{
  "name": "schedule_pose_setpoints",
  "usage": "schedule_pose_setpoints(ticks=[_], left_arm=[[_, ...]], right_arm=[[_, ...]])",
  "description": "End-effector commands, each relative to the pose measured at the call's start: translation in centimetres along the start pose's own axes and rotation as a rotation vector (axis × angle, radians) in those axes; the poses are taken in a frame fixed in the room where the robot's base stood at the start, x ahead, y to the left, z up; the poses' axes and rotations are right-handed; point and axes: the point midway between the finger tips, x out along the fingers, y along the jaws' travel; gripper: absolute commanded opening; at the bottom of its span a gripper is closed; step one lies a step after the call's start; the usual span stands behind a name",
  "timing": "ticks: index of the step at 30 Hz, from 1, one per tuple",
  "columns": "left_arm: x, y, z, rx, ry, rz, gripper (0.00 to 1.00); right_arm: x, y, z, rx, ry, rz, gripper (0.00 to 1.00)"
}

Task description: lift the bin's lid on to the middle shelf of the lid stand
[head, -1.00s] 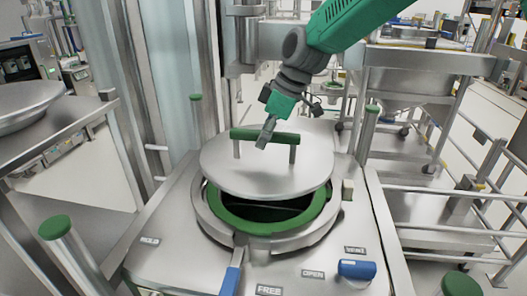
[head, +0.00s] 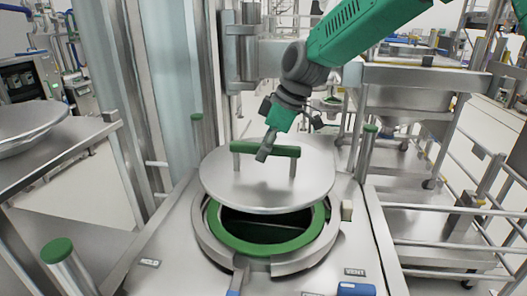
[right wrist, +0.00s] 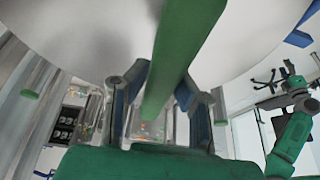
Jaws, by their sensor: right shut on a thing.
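The bin's lid (head: 230,185), a round steel plate with a green bar handle (head: 287,151) on two posts, hangs above the bin, roughly level. My right gripper (head: 264,152) is shut on the handle near its middle. The right wrist view shows the handle (right wrist: 182,50) between my fingers, with the lid (right wrist: 75,40) behind. The bin's green-lined opening (head: 232,241) shows under the lid's near edge; the lid hides its far part. A steel unit with shelves (head: 75,150) at left may be the lid stand. My left gripper is absent from the head view.
A steel dish or lid (head: 28,122) lies on the left unit's top shelf. A green-capped post (head: 60,255) stands at the near left. A steel column (head: 240,55) rises behind the bin. Steel rails (head: 440,225) and a hopper (head: 415,110) stand at right.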

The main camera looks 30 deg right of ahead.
Motion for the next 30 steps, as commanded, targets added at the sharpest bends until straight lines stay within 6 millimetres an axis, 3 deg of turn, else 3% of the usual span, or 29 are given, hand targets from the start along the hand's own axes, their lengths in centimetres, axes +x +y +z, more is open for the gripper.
schedule_pose_setpoints(ticks=[23, 30], left_arm=[[-3.4, 0.0, -0.2, 0.000, 0.000, 0.000, 0.40], [-3.1, 0.0, -0.2, 0.000, 0.000, 0.000, 0.40]], right_arm=[[-3.9, 0.1, -1.8, -0.001, 0.007, 0.006, 0.00], [-4.8, 0.1, -2.2, -0.002, 0.008, 0.006, 0.00]])
